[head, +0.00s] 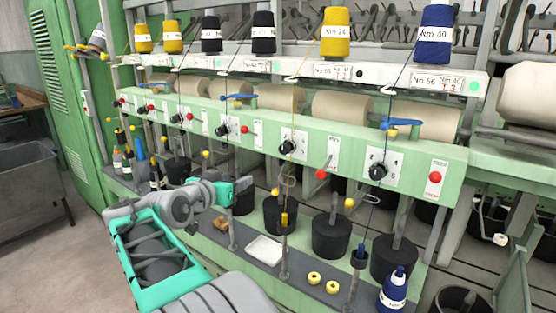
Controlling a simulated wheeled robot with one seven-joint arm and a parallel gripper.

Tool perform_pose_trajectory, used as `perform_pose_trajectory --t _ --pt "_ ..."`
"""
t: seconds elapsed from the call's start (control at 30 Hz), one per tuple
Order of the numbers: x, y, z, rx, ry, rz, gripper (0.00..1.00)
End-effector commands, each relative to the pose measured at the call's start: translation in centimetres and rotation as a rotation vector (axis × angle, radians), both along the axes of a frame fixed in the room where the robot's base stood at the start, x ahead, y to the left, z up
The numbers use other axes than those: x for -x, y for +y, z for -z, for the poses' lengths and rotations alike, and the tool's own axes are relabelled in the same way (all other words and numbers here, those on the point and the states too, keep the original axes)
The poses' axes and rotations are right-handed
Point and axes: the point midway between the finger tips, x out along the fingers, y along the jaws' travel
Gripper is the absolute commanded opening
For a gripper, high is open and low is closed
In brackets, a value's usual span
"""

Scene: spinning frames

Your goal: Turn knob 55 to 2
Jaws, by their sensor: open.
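Black selector knobs sit on white dial plates along the pale green rail. The nearest (378,171) is at the right, a second (287,146) is in the middle, and a third (222,129) is further left. Smaller ones continue to the far left. The right station's label (437,81) seems to read No 66; the label to its left (332,71) is too small to read surely, so I cannot tell which knob is 55. Dial numbers and pointer settings are unclear. My gripper (243,185) is open and empty below the rail, apart from all knobs.
Red-tipped levers (321,173) and a red button (435,177) stick out near the knobs. Threads run down in front of the rail from the spools (336,32). The lower shelf holds a white tray (265,250), yellow rings (332,287) and a blue bobbin (393,289).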

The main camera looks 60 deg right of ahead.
Motion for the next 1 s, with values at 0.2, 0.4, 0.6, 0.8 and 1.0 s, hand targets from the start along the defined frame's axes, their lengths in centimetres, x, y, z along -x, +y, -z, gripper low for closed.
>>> perform_pose_trajectory --t 0.2,0.4,0.6,0.8,1.0 --pt "6.6 -4.7 -4.9 0.239 -0.03 0.245 0.5" --pt "7.3 -8.1 -5.3 0.24 -0.031 0.25 0.5" --pt "7.7 -11.2 -5.2 0.239 -0.033 0.244 0.5" --pt "7.7 -11.9 -5.0 0.238 -0.033 0.242 0.5" --pt "7.7 -11.8 -5.0 0.238 -0.033 0.241 0.44"
